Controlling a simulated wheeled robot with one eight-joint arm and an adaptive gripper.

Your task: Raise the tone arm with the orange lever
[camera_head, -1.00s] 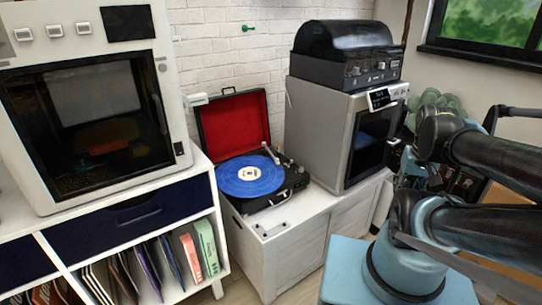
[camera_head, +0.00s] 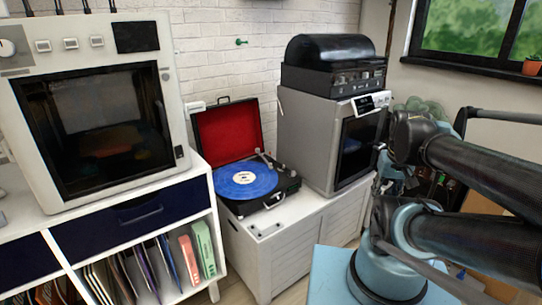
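A portable record player (camera_head: 288,184) sits on a low white cabinet, its red-lined lid (camera_head: 228,131) open against the brick wall. A blue record (camera_head: 262,184) with a pale label lies on its platter. The tone arm (camera_head: 268,160) shows as a thin pale piece at the record's back right; whether it is up or down is too small to tell. I cannot make out the orange lever. My arm fills the right side, well apart from the player. My gripper is not clearly in view.
A grey boxy machine (camera_head: 318,120) with a black device (camera_head: 335,65) on top stands close on the player's right. A large white machine (camera_head: 100,110) stands on the shelf unit at left.

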